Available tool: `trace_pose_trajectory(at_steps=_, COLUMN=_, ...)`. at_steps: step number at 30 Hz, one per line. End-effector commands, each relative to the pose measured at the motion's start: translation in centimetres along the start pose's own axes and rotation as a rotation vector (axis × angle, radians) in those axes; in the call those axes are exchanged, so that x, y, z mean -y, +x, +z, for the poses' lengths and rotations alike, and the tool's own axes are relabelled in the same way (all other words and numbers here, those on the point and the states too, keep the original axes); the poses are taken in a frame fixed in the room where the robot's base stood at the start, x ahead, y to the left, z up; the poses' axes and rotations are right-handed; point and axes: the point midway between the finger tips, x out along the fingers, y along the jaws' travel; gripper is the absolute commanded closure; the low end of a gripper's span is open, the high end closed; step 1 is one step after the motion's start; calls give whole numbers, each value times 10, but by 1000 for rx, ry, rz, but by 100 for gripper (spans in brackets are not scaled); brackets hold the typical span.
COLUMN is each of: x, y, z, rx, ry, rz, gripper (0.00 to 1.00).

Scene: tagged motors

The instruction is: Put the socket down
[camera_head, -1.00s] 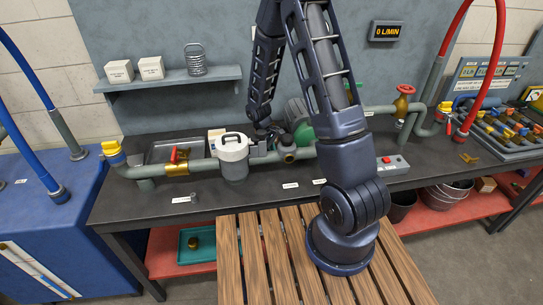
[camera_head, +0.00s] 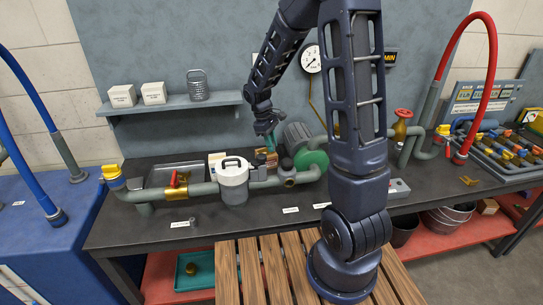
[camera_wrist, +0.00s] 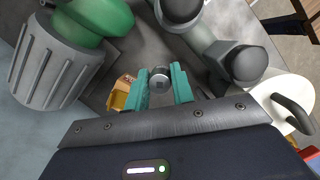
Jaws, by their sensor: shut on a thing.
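My gripper (camera_head: 268,150) is behind the pipe run, beside the green pump and grey motor (camera_head: 300,140). In the wrist view its teal fingers (camera_wrist: 161,88) are closed around a small round metallic socket (camera_wrist: 160,78), seen end-on. The socket is too small to make out in the head view. Dark bench surface shows below and around the fingers in the wrist view. I cannot tell the exact height of the socket above the bench.
The ribbed motor (camera_wrist: 55,65) is at the left of the wrist view, and grey pipework (camera_wrist: 215,50) at the right. A yellow-orange item (camera_wrist: 119,95) sits beside the left finger.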

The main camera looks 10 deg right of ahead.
Motion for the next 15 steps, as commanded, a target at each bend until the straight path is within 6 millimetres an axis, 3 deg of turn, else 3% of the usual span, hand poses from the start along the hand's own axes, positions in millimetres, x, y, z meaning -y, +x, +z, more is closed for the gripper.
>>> trace_pose_trajectory(at_steps=8, x=-1, y=-28, z=-1, rx=-1, ry=-2, rz=3, gripper=100)
trace_pose_trajectory(at_steps=11, x=0, y=-42, z=-17, rx=-1, ry=-7, rz=6, gripper=100)
trace_pose_trajectory(at_steps=15, x=4, y=-76, z=-58, rx=-1, ry=-16, rz=13, gripper=100)
